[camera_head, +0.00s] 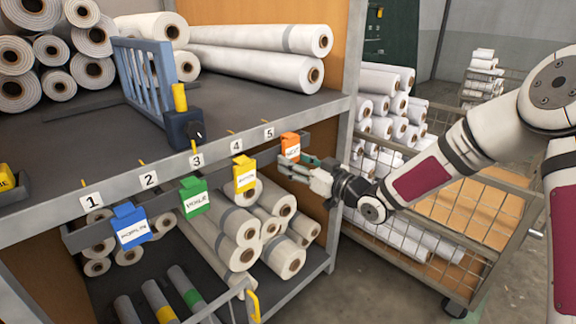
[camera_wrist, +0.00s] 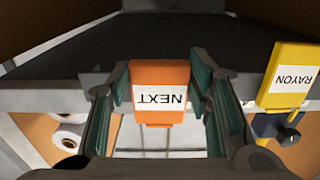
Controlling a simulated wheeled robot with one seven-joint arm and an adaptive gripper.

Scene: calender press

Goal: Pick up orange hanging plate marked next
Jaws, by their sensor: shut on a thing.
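The orange plate marked NEXT (camera_head: 290,147) hangs on the front rail of the shelf, below the number 5 label. In the wrist view the orange plate (camera_wrist: 160,92) sits between the two green-padded fingers, its label upside down. My gripper (camera_head: 300,168) reaches in from the right and is shut on the plate. In the wrist view my gripper (camera_wrist: 162,100) has a finger at each side of the plate. Whether the plate still rests on the rail is hard to tell.
A yellow RAYON plate (camera_head: 244,173), a green plate (camera_head: 194,196) and a blue POPLIN plate (camera_head: 130,226) hang along the rail to the left. White rolls (camera_head: 265,60) lie on the shelf above. A wire cart (camera_head: 440,232) with rolls stands at the right.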

